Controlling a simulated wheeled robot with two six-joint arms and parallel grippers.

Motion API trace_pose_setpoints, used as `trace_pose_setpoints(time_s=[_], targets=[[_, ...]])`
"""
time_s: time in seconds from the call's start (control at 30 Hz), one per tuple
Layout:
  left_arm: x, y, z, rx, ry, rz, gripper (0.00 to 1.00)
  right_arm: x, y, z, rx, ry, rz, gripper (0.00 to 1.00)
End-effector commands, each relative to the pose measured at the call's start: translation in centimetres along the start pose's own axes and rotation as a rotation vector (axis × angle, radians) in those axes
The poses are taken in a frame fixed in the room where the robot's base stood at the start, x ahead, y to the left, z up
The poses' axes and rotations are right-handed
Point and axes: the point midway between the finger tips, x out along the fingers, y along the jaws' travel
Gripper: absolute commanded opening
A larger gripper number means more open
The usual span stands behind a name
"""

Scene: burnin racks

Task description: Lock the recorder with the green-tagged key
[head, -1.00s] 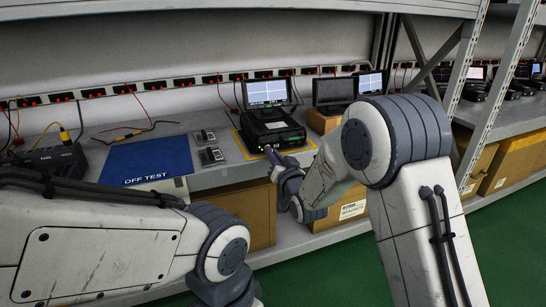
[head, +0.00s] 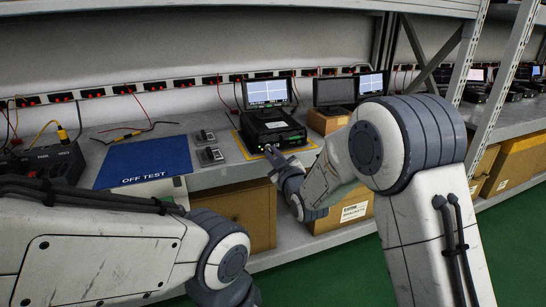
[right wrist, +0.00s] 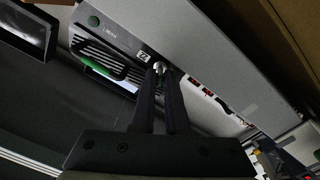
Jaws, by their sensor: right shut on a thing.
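The recorder (head: 277,126) is a black box with a lit screen (head: 267,91) on top, standing in a yellow-outlined area of the bench. My right gripper (head: 270,152) is at the left part of its front face. In the right wrist view, the right gripper (right wrist: 158,72) is shut on a small metallic piece, seemingly the key (right wrist: 158,67), close against the recorder's front panel (right wrist: 136,52). Whether it is inside the lock is hidden by the fingertips. I cannot clearly make out a green tag. My left gripper is out of view.
Two small dark devices (head: 210,155) lie left of the recorder. A blue OFF TEST mat (head: 146,162) lies further left. A second monitor (head: 335,92) stands on a cardboard box to the right. Cardboard boxes (head: 248,212) fill the shelf below. Red and black cables hang behind.

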Motion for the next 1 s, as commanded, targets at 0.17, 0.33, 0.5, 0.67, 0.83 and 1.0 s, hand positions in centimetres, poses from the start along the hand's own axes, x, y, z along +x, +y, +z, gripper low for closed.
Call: trace_pose_setpoints(time_s=[0.17, 0.33, 0.5, 0.67, 0.83, 1.0], targets=[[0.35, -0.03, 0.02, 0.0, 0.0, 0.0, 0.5, -0.03, -0.15, -0.02, -0.119, 0.002, -0.002, 0.0], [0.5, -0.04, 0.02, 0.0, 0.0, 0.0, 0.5, -0.03, -0.18, -0.02, -0.199, 0.001, -0.003, 0.0], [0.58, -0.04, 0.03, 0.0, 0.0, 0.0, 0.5, -0.03, -0.2, -0.02, -0.243, 0.001, -0.004, 0.0], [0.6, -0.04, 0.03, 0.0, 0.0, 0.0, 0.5, -0.03, -0.2, -0.03, -0.261, 0.001, -0.004, 0.0], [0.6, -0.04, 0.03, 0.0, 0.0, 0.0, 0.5, -0.03, -0.21, -0.04, -0.263, 0.001, -0.004, 0.0], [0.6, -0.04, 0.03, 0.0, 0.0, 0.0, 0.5, -0.03, -0.22, -0.04, -0.263, 0.002, -0.005, 0.0]])
